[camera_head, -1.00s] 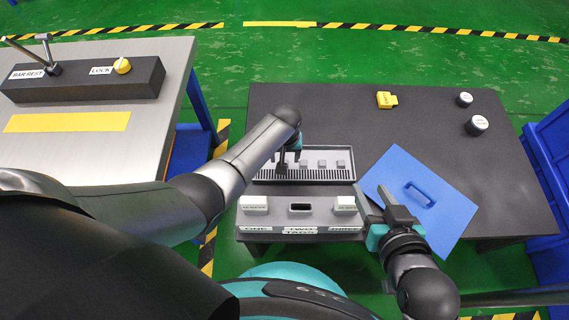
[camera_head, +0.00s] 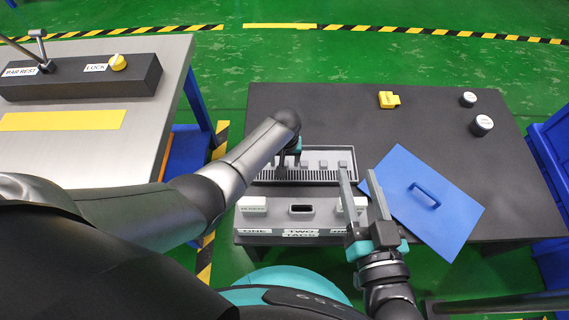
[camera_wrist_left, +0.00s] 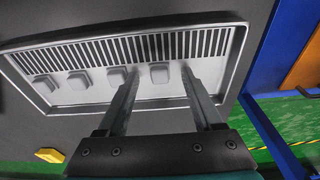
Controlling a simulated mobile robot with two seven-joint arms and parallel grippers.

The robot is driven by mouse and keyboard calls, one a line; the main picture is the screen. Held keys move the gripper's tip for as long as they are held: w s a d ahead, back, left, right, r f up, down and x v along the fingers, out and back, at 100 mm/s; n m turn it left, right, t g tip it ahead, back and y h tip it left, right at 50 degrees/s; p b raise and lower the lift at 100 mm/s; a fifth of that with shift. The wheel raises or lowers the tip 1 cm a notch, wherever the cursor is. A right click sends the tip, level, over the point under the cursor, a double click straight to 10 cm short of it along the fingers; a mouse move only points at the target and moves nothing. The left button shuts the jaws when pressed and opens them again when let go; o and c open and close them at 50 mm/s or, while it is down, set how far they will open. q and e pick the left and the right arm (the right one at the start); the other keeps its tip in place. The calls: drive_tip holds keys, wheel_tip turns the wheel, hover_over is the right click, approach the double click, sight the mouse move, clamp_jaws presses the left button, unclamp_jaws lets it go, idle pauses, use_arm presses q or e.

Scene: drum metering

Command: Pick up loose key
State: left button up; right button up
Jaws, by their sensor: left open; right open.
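A slotted grey tray (camera_head: 322,180) on the dark table holds several small grey blocks, and none is marked as the loose key. My left gripper (camera_head: 287,163) is over the tray's left part. In the left wrist view its fingers (camera_wrist_left: 157,82) are open, with one grey block (camera_wrist_left: 159,73) showing between their tips; contact cannot be told. My right gripper (camera_head: 358,175) is open and empty, its fingers reaching over the right end of the tag rack (camera_head: 276,222). The rack has a white block (camera_head: 253,204) at left, a dark slot (camera_head: 301,209) in the middle and a partly hidden white block at right.
A blue panel (camera_head: 405,185) with a handle lies right of my right gripper. A yellow block (camera_head: 389,99) and two white-topped round pieces (camera_head: 482,125) (camera_head: 468,99) stand farther back. The table's back middle is clear. A metal bench (camera_head: 150,135) is at left.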

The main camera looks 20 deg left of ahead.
use_arm(q)
drive_tip(key=shift+c, duration=0.4)
clamp_jaws()
